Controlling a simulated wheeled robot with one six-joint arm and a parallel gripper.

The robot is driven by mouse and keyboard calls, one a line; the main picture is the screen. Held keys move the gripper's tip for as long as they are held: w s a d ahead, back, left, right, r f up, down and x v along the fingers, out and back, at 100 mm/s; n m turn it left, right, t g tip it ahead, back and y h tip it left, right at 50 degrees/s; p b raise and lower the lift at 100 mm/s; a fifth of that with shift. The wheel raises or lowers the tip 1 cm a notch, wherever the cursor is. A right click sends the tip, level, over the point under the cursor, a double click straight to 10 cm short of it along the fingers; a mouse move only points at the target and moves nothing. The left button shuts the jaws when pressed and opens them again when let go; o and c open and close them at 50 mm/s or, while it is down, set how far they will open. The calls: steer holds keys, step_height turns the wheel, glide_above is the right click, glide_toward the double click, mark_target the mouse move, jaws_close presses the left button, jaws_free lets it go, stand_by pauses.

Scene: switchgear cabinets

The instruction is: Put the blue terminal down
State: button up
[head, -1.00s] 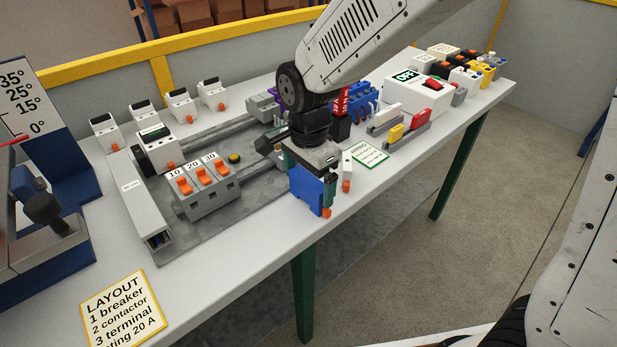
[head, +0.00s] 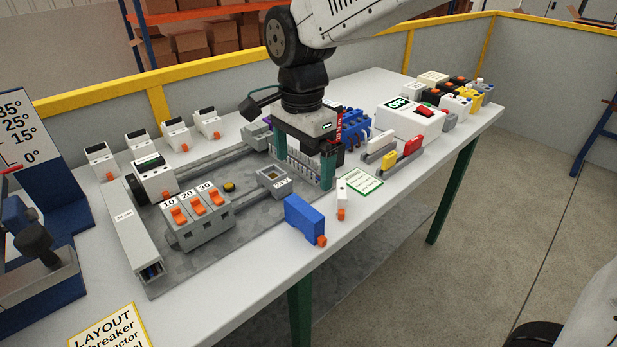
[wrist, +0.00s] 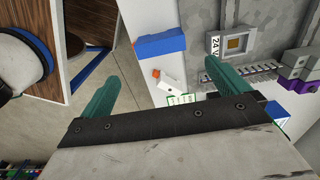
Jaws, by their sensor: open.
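The blue terminal (head: 304,218) stands on the white table near its front edge, with an orange tab at its lower right end. It also shows in the wrist view (wrist: 160,45), beyond my fingertips. My gripper (head: 303,172) is open and empty. It is raised above and behind the blue terminal, apart from it, with its two green fingers spread wide. In the wrist view the open fingers (wrist: 158,80) have nothing between them that they touch.
A small white terminal (head: 342,199) and a green-edged card (head: 361,181) lie right of the blue terminal. The grey mounting plate (head: 240,236) with orange-switched breakers (head: 197,213) is to the left. A white OFF box (head: 410,120) stands farther back.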

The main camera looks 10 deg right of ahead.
steer(key=shift+r, duration=0.3)
steer(key=s+d+r+n, duration=0.2)
steer(key=s+d+n, duration=0.1)
steer(key=s+d, duration=0.3)
steer(key=s+d+r+n, duration=0.2)
steer(key=s+d, duration=0.2)
steer(key=d, duration=0.4)
steer(key=s+d+f+n+t, duration=0.1)
steer(key=s+d+f+n, duration=0.2)
steer(key=s+d+n, duration=0.3)
steer(key=s+d, duration=0.1)
steer(key=s, duration=0.3)
steer(key=shift+s, duration=0.2)
